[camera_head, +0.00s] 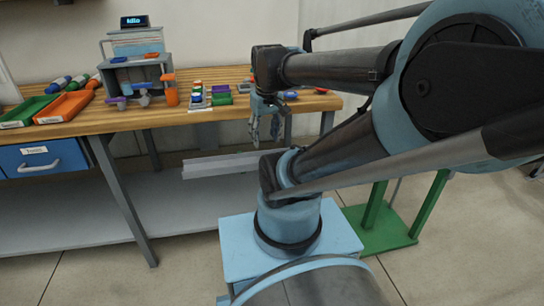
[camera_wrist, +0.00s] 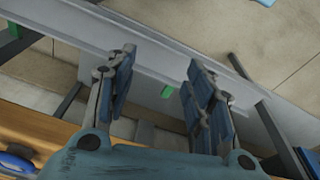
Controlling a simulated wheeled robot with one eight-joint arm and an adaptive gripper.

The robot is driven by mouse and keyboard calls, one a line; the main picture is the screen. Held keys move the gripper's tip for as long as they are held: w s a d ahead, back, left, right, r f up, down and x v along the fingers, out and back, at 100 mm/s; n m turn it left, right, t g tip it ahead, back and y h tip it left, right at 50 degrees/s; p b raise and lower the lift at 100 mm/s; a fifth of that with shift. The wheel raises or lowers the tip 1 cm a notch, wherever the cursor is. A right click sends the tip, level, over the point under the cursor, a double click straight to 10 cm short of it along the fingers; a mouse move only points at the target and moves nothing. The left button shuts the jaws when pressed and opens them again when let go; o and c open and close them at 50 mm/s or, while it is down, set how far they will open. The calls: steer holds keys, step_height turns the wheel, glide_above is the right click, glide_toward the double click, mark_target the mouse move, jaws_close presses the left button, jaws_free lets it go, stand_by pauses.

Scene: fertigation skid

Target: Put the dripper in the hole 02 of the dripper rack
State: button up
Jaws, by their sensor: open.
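My gripper (camera_head: 264,132) hangs fingers-down at the front edge of the wooden bench, towards its right end. In the wrist view its two blue-grey fingers (camera_wrist: 160,75) are spread apart with nothing between them. Small blue, green and red pieces (camera_head: 220,96) sit on the bench left of my gripper; a row on a pale strip (camera_head: 197,97) is beside them. Which piece is the dripper, and which is the rack, I cannot tell. Hole 02 is too small to make out. A blue rounded piece (camera_wrist: 18,160) shows at the wrist view's lower left.
A grey rail (camera_head: 220,165) runs below my gripper. A green frame (camera_head: 385,235) stands right.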

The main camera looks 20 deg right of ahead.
steer(key=s+d+f+m, duration=0.1)
steer(key=s+f+m, duration=0.1)
steer(key=s+f, duration=0.2)
step_height(320, 180, down, 2)
steer(key=shift+s+d+f, duration=0.1)
steer(key=shift+s+d, duration=0.05)
steer(key=shift+d, duration=0.1)
steer(key=shift+w+f, duration=0.15)
steer(key=shift+w, duration=0.35)
